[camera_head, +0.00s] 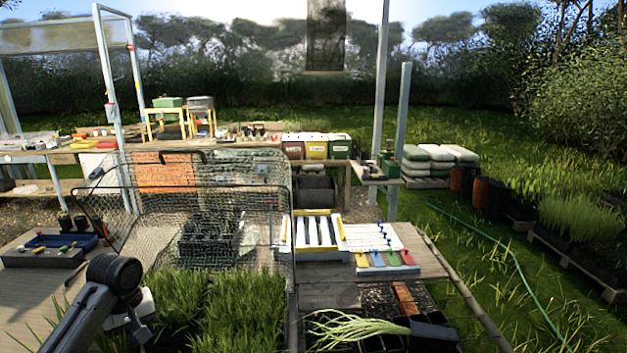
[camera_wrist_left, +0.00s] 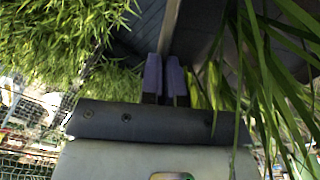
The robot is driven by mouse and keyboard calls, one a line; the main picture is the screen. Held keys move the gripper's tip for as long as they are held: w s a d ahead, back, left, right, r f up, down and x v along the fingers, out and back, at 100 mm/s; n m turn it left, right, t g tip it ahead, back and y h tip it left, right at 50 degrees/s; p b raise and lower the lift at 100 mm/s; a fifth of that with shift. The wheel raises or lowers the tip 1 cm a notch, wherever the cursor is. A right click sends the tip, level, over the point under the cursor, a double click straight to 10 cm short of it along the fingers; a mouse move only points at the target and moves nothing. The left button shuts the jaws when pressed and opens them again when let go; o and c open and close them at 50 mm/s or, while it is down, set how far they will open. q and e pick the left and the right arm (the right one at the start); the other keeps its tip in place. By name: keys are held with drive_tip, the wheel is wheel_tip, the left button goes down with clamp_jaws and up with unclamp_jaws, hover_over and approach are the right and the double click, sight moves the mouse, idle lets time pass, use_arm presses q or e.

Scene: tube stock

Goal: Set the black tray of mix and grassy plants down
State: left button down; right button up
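Dense green grassy plants (camera_head: 240,312) fill the bottom centre of the head view, with a second clump (camera_head: 178,298) to their left. They hide most of the black tray under them. My left gripper (camera_head: 140,325) is at the left side of this grass, partly covered by my own arm. In the left wrist view its two purple fingers (camera_wrist_left: 165,78) are close together on a thin edge (camera_wrist_left: 170,30), which looks like the rim of the black tray. Grass (camera_wrist_left: 55,45) hangs on both sides. Whether the tray touches the bench cannot be seen. My right gripper is not in view.
A wire mesh cage (camera_head: 190,205) stands behind the grass. A blue tray (camera_head: 62,241) lies at left. White-and-yellow racks (camera_head: 318,232) and a coloured-block board (camera_head: 385,259) lie at right. Long green stalks (camera_head: 355,328) lie in front right. Bare bench (camera_head: 420,238) shows at right.

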use_arm(q)
drive_tip(key=n, duration=0.1)
drive_tip(key=s+n, duration=0.1)
drive_tip(key=n, duration=0.2)
drive_tip(key=shift+s+d+r, duration=0.15)
drive_tip(key=shift+d+r, duration=0.05)
drive_tip(key=shift+d, duration=0.05)
drive_tip(key=s+d+r+m, duration=0.4)
drive_tip(key=d+r+m, duration=0.25)
drive_tip(key=d, duration=0.55)
drive_tip(key=s+d+f+m, duration=0.4)
drive_tip(key=s+d+m, duration=0.1)
drive_tip(key=s, duration=0.6)
drive_tip(key=s+r+p, duration=0.3)
drive_tip(key=r+p, duration=0.7)
drive_tip(key=p, duration=0.1)
drive_tip(key=s+r+p, duration=0.2)
drive_tip(key=r+p, duration=0.8)
drive_tip(key=p, duration=0.2)
drive_tip(key=s+r+p, duration=0.3)
drive_tip(key=r+p, duration=0.7)
drive_tip(key=p, duration=0.1)
drive_tip(key=shift+s+r+p, duration=0.15)
drive_tip(key=shift+s+p, duration=0.2)
drive_tip(key=shift+s, duration=0.1)
